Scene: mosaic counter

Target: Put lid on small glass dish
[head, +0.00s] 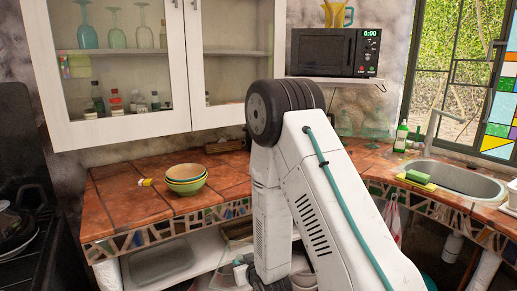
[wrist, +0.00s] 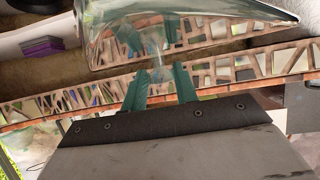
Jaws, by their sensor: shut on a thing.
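In the wrist view, my gripper (wrist: 161,82) has its two teal fingers closed around a clear, hardly visible part of a glass lid (wrist: 200,28). The lid's wide, shiny body fills the top of that view, just beyond the fingertips. In the head view, my own arm hides most of the gripper, low in front of the counter. A clear glass piece (head: 375,136) stands at the back of the counter, right of my arm. I cannot tell whether it is the small glass dish.
Stacked bowls (head: 186,179) and a small yellow item (head: 145,182) are on the tiled counter (head: 120,205). A clear rectangular dish (head: 160,261) is on the shelf below. The sink (head: 465,180) and green soap bottle (head: 401,137) are at right. The microwave (head: 335,53) overhangs the back.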

